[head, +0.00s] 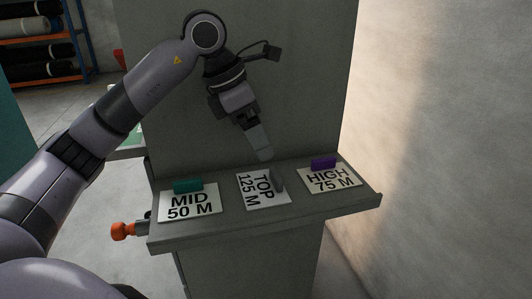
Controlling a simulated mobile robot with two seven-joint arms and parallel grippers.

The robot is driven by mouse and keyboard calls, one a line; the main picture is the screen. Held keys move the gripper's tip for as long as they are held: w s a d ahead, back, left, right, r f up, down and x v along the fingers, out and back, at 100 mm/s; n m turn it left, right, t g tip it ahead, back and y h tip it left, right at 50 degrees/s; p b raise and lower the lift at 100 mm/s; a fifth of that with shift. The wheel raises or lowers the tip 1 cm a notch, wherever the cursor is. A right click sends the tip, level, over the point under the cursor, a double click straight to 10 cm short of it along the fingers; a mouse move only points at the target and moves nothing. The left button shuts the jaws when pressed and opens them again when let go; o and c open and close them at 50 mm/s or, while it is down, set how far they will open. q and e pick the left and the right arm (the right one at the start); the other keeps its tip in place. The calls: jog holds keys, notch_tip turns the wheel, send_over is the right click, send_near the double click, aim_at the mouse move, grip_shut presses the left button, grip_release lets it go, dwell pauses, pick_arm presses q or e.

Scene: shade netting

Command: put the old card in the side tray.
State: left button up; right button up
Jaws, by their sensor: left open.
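Three white cards lie on the grey ledge (225,225): "MID 50 M" (190,205) at left, "TOP 125 M" (258,190) in the middle and "HIGH 75 M" (331,179) at right. The middle card is turned, its lettering running sideways. None is marked as old. My left gripper (265,158) is open just above and behind the middle card. My right gripper is out of view.
A grey surface (127,153), possibly the side tray, is partly hidden behind my left arm. An orange knob (123,231) sticks out left of the ledge. A tall grey panel (310,70) stands behind, a wall (440,130) at right. Shelves with rolls (40,50) are far left.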

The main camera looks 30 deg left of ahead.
pick_arm(q)
jog(key=shift+v, duration=1.25)
